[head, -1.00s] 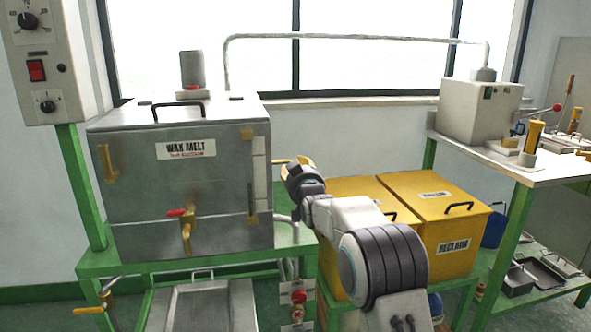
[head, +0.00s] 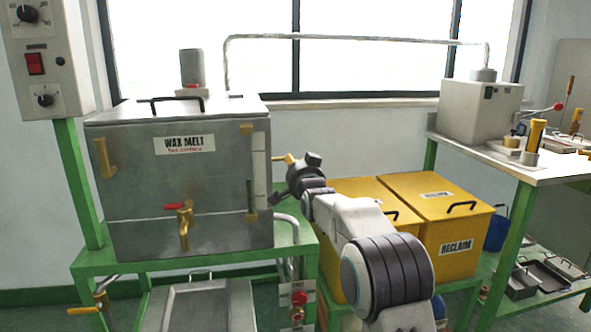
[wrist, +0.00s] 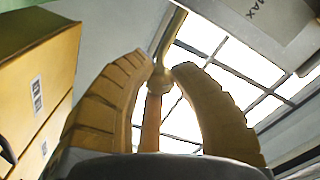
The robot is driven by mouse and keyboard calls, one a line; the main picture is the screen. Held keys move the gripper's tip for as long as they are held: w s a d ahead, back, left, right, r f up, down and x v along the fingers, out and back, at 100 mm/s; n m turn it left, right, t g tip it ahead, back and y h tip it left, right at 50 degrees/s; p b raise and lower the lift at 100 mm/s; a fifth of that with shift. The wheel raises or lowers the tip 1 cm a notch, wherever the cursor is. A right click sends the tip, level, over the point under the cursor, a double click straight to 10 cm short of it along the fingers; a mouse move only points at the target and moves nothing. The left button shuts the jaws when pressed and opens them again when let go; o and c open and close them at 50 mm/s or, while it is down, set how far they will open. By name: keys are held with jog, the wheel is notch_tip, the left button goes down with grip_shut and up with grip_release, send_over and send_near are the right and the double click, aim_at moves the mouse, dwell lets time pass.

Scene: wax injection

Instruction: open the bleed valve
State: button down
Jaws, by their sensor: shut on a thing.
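A brass valve fitting with a yellow lever (head: 284,158) sticks out beside the right side of the grey wax melt tank (head: 150,215). My gripper (head: 295,180) is at this fitting. In the wrist view, the two ribbed fingers of my gripper (wrist: 160,73) are curved in on either side of the fitting, shut on its rounded middle. A brass stem (wrist: 171,35) runs up from there, and an orange-yellow handle (wrist: 151,122) reaches down between the fingers. In the head view my gripper hides most of the fitting.
Yellow reclaim boxes (head: 459,240) stand right of the tank, beneath and behind my arm. A red-handled tap (head: 184,222) is on the tank front. A red knob (head: 298,298) sits low by the green stand (head: 130,262). A bench (head: 490,155) is at right.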

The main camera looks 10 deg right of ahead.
jog(key=m, duration=0.2)
jog(key=m+b, duration=0.1)
jog(key=m, duration=0.1)
jog(key=shift+d+r+m, duration=0.1)
jog(key=shift+r+m, duration=0.2)
jog(key=shift+r, duration=0.05)
jog(key=shift+m, duration=1.9)
jog(key=c, duration=1.3)
grip_release()
jog(key=shift+d+f, duration=0.15)
jog(key=shift+o, duration=1.3)
jog(key=shift+f, duration=0.1)
jog(key=shift+s, duration=0.1)
jog(key=s, duration=1.1)
jog(key=shift+s, duration=0.4)
